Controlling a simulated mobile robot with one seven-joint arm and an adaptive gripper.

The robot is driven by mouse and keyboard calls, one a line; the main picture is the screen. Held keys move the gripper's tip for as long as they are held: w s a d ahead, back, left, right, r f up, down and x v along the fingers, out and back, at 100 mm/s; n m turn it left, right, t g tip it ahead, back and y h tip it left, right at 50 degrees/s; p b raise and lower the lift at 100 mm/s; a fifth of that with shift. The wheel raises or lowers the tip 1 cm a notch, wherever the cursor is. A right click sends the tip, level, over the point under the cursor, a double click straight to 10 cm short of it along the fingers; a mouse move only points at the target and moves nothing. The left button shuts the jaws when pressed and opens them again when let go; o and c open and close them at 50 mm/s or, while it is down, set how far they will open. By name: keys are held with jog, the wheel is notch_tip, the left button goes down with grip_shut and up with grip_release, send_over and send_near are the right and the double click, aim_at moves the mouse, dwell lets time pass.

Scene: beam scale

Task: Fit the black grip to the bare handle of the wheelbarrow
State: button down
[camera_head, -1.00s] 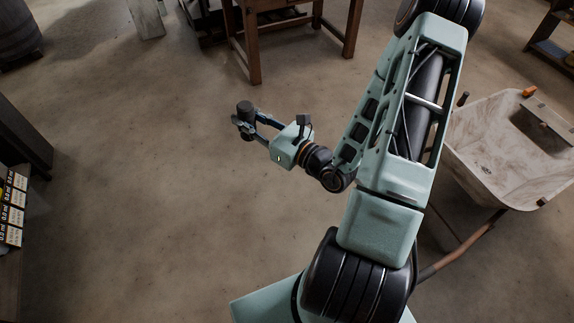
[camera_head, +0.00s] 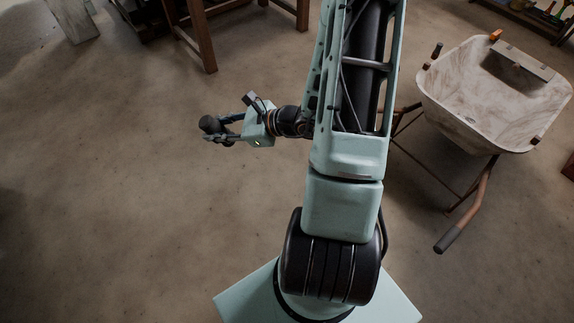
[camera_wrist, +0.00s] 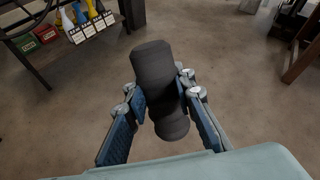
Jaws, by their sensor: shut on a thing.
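My gripper (camera_head: 222,131) is shut on the black grip (camera_head: 209,124), holding it clear of the floor at the left of my arm. In the wrist view the black grip (camera_wrist: 155,75) is a dark, thick cylinder with a rounded end between the two fingers. The wheelbarrow (camera_head: 455,112) stands at the right, with a pale, worn tray. One of its handles, a rusty tube (camera_head: 478,190), reaches toward me and has a dark grey end (camera_head: 447,241). The other handle's end is hidden behind my arm. The gripper is well apart from the wheelbarrow.
A wooden table (camera_head: 203,45) stands at the top left. The concrete floor (camera_head: 100,200) is clear at the left. The wrist view shows a shelf with bottles and labels (camera_wrist: 85,30).

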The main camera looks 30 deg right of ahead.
jog(key=s+d+f+n+g+h+b, duration=0.1)
jog(key=d+f+n+g+h+b, duration=0.15)
jog(key=d+f+b, duration=0.5)
jog(key=s+d+f+n+g+h+b, duration=0.1)
jog(key=d+f+n+h+b, duration=0.2)
jog(key=f, duration=0.7)
jog(key=s+d+f+n+h+b, duration=0.1)
jog(key=d+f+n+h+b, duration=0.1)
jog(key=d+f+b, duration=0.4)
jog(key=shift+s+d+f+h+b, duration=0.15)
jog(key=shift+d+f+h+b, duration=0.25)
jog(key=shift+d+b, duration=1.6)
jog(key=shift+f+g, duration=0.1)
jog(key=shift+g, duration=0.15)
jog(key=shift+w+d+p, duration=0.2)
jog(key=shift+d+p, duration=0.3)
jog(key=shift+d, duration=2.35)
jog(key=shift+d, duration=0.15)
jog(key=shift+w+d, duration=0.1)
jog(key=shift+d, duration=0.9)
